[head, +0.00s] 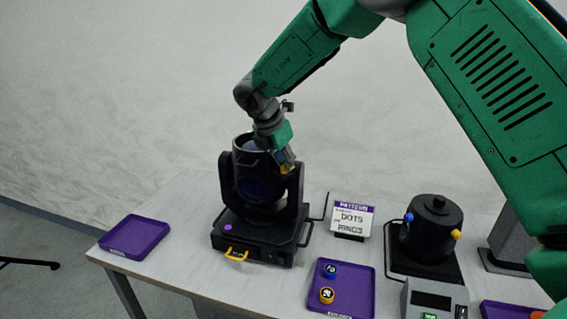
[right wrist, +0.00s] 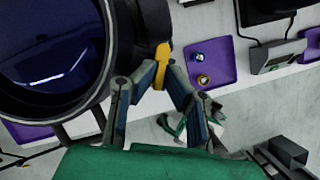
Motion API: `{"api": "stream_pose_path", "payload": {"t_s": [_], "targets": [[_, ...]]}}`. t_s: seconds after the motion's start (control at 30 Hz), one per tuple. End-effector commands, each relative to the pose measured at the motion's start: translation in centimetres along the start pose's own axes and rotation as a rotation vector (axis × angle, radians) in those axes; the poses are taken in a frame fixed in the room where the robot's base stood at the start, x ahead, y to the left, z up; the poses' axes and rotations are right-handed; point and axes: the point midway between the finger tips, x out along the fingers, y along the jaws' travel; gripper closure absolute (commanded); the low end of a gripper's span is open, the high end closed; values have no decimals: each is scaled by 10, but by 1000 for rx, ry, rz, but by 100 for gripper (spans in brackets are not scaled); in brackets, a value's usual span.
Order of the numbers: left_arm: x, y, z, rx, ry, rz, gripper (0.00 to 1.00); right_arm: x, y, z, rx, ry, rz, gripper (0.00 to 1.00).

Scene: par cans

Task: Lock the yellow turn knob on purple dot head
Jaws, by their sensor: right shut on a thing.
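The black moving head (head: 262,222) with a purple dot (head: 228,227) on its base stands upright on the table. Its big dark lens (right wrist: 50,45) fills the upper left of the right wrist view. The yellow turn knob (right wrist: 161,64) is on the side of the head, next to the lens rim. My right gripper (head: 284,163) reaches down to the right side of the head, and its fingers (right wrist: 163,78) are shut on the knob, one on each side. In the head view the knob is mostly hidden by the gripper. My left gripper is not in view.
An empty purple tray (head: 135,237) lies at the left. Another purple tray (head: 355,290) holds a blue and a yellow round piece. A dots and rings sign (head: 351,218), a black round device (head: 432,232) and a grey control box (head: 434,299) stand at the right.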

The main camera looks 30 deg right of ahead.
Motion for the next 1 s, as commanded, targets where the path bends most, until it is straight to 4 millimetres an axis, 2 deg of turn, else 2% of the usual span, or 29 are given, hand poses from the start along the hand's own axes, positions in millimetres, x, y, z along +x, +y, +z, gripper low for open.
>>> {"api": "stream_pose_path", "payload": {"t_s": [0.2,0.47,0.77,1.0], "targets": [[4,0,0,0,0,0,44,3,-2,-4,-175,9,70,100],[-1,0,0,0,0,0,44,2,-3,-4,-404,12,165,100],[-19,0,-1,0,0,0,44,2,-5,-4,-669,14,272,100],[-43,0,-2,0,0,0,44,1,-6,-2,-878,16,359,100]]}}
